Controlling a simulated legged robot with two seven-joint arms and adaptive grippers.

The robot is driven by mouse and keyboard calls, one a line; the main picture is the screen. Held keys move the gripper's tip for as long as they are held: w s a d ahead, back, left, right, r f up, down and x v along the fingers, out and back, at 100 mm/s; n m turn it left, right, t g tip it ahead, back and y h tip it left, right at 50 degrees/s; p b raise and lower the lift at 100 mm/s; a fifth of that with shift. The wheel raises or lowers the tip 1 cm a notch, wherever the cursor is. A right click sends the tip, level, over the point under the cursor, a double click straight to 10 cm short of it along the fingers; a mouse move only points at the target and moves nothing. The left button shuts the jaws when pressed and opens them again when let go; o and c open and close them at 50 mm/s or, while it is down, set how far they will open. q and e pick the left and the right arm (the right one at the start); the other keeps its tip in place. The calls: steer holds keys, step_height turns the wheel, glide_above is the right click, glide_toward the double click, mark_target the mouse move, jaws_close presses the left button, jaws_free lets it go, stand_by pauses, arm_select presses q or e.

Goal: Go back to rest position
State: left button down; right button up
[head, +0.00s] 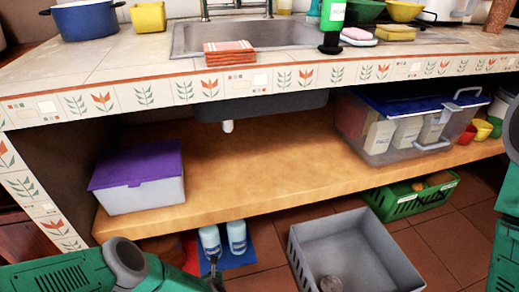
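My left arm comes in at the lower left, bent at a grey joint. A thin dark tip that looks like part of my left gripper (213,271) shows at the bottom edge, in front of the bottles under the shelf. Most of this gripper is cut off by the frame, so its opening and anything in it are hidden. Green parts of my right arm show at the right edge, and its gripper is outside the view.
A wooden shelf (260,165) under the tiled counter (120,65) holds a purple-lidded box (140,185) and a clear bin (400,135). Below are white bottles (237,237), a grey crate (345,245) and a green crate (410,200). The shelf's middle is clear.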

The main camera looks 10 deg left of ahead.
arm_select(q)
steer(key=d+r+m+h, duration=0.3)
steer(key=d+r+m, duration=0.2)
steer(key=d+m, duration=0.5)
steer(key=s+d+r+m+g+h, duration=0.2)
steer(key=s+d+r+m+h, duration=0.2)
steer(key=s+d+r+m, duration=0.55)
steer(key=s+a+r+m+g+y, duration=0.25)
steer(key=s+a+r+m, duration=0.35)
steer(key=s+a+m, duration=0.4)
steer(key=s+a+r+m+g+y, duration=0.1)
steer(key=s+a+r+m+g, duration=0.2)
steer(key=s+a+r+m, duration=0.7)
step_height(320, 180, up, 13)
steer(key=w+m+p, duration=0.2)
steer(key=p, duration=1.4)
steer(key=shift+d+r, duration=0.15)
arm_select(e)
step_height(320, 180, up, 16)
steer(key=shift+d, duration=0.15)
arm_select(q)
steer(key=shift+w+m+h, duration=0.1)
steer(key=shift+m+h, duration=0.15)
arm_select(e)
steer(key=shift+f, duration=0.1)
